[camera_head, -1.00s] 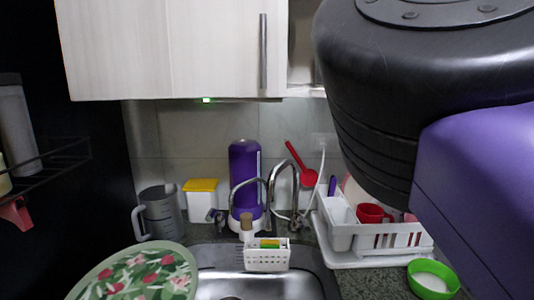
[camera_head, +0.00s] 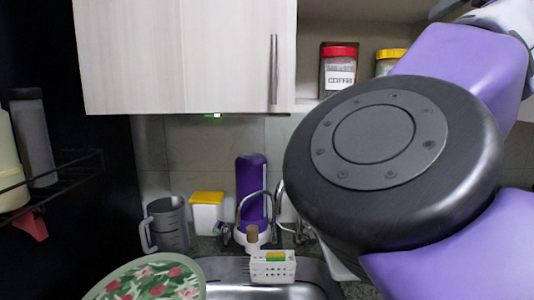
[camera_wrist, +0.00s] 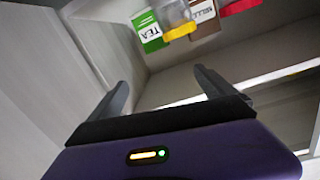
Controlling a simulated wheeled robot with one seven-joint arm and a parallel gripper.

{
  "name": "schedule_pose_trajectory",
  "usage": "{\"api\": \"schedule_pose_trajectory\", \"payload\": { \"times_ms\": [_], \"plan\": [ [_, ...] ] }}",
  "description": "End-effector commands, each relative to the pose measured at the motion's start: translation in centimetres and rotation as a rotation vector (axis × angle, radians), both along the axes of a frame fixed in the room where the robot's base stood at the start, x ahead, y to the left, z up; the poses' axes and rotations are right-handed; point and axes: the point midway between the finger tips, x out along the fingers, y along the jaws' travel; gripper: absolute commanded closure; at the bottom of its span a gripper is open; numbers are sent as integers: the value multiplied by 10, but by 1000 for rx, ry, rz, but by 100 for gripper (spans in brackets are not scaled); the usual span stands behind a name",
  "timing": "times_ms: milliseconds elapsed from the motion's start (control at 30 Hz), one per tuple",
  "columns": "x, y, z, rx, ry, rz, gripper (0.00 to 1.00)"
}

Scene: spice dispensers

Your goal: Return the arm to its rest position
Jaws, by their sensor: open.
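My gripper (camera_wrist: 161,77) is open in the wrist view, with its two dark fingers spread apart and nothing between them. It is inside or close to a pale cupboard space, below the picture's row of packages, and touches none that I can see. In the head view my purple and black arm fills the right side, raised in front of the cupboard, and the gripper itself is not visible there.
An open shelf holds a red-lidded coffee jar (camera_head: 338,72) and a yellow-lidded jar (camera_head: 389,61). The cupboard door (camera_head: 230,55) is left of it. A green tea box (camera_wrist: 149,32) shows in the wrist view. Below are a purple dispenser (camera_head: 252,190) and sink (camera_head: 225,270).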

Motion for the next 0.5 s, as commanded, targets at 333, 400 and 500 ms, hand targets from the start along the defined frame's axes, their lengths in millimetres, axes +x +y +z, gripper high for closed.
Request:
{"api": "schedule_pose_trajectory", "payload": {
  "times_ms": [333, 400, 500],
  "plan": [
    [6, -43, -48, -76, -160, -337, 6],
    [4, -45, -59, -107, -199, -384, 6],
    [1, -44, -76, -155, -254, -436, 6]
  ]
}}
